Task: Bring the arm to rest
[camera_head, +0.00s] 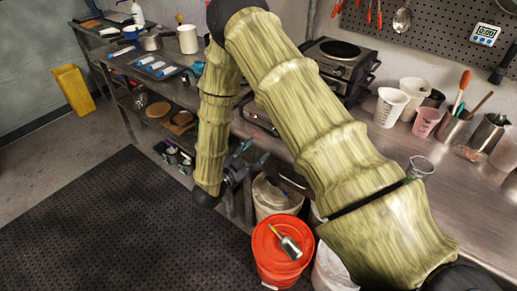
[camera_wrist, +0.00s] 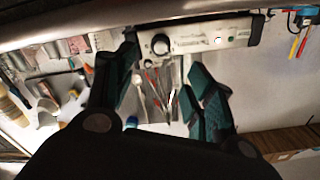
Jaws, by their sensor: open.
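My gripper (camera_head: 255,157) hangs low at the end of my bent arm in the head view, in front of the metal bench's edge. It is left of and above the orange-lidded bucket in the picture. In the wrist view my gripper (camera_wrist: 163,68) shows its two dark green fingers spread apart. Nothing is held between them. A control panel with a black knob (camera_wrist: 160,45) shows beyond the fingers. My arm's upper links hide part of the bench in the head view.
An orange bucket (camera_head: 268,262) has a ladle-like metal tool (camera_head: 288,245) on its lid. A pale bucket (camera_head: 272,200) stands behind it. The metal bench (camera_head: 452,190) holds white beakers (camera_head: 390,106) and a hot plate (camera_head: 340,62). The dark floor mat (camera_head: 110,225) at left is clear.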

